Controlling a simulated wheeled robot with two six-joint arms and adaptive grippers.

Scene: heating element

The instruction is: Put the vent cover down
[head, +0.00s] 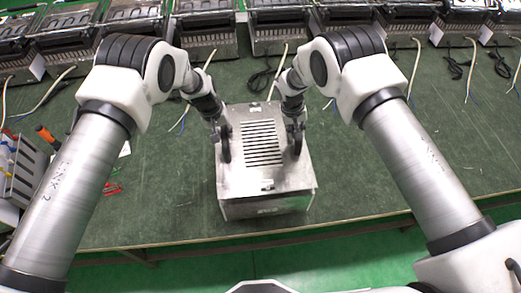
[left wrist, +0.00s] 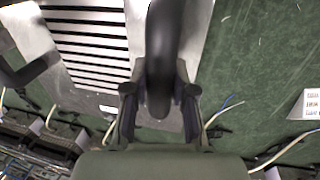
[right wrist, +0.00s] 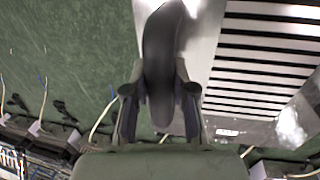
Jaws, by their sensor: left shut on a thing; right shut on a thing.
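The vent cover (head: 262,178) is a silver metal box-shaped cover with a row of dark slots in its top and a black handle on each side. In the head view it is at the middle, over the green table near its front edge; I cannot tell whether it touches the table. My left gripper (head: 221,135) is shut on the left handle (left wrist: 163,50), which fills the middle of the left wrist view. My right gripper (head: 296,130) is shut on the right handle (right wrist: 163,60). The slots also show in the right wrist view (right wrist: 265,60). The cover's underside is hidden.
Several metal heater units (head: 207,28) stand in a row along the back with loose cables in front. A grey rack with tools (head: 20,170) stands at the left. The green tabletop (head: 365,170) is clear to the right of the cover.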

